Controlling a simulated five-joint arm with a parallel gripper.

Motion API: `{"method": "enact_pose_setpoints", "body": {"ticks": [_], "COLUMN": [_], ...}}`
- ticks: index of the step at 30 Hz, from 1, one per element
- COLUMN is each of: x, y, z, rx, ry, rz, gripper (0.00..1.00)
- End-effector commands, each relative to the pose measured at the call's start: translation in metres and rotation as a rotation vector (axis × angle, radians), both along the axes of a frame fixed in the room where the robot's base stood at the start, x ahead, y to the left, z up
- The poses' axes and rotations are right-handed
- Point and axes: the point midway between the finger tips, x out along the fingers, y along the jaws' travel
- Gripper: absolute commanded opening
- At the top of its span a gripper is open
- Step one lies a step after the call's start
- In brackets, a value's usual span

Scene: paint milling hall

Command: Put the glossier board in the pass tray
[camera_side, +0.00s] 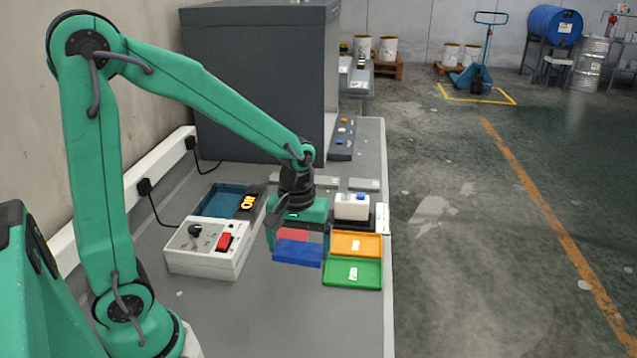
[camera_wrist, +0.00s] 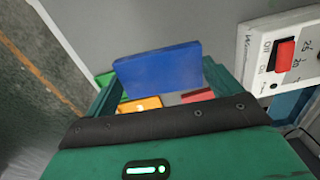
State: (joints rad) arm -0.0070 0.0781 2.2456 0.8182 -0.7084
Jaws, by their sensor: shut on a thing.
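My gripper (camera_side: 298,242) is shut on a blue board (camera_side: 298,253), held across between the fingers above the bench. The blue board also shows in the wrist view (camera_wrist: 158,70). A green tray (camera_side: 374,284) lies to its right, with an orange tray (camera_side: 374,252) behind that one. Each tray bears a small white label, too small to read, so I cannot tell which is the pass tray. A red thing (camera_side: 293,234) shows behind the blue board, partly hidden; I cannot tell whether it is a tray or a board. The blue board's gloss cannot be compared here.
A white control box (camera_side: 205,262) with a red switch (camera_side: 224,242) stands left of my gripper. A white device (camera_side: 352,207) stands behind the orange tray. The front of the bench (camera_side: 310,325) is clear.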

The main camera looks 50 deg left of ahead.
Motion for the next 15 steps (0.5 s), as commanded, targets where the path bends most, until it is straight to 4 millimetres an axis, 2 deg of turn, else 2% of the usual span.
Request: {"method": "enact_pose_setpoints", "body": {"ticks": [15], "x": [0.0037], "y": [0.0002], "z": [0.0025], "rx": [0.000], "ry": [-0.001], "rz": [-0.024], "gripper": [0.67]}}
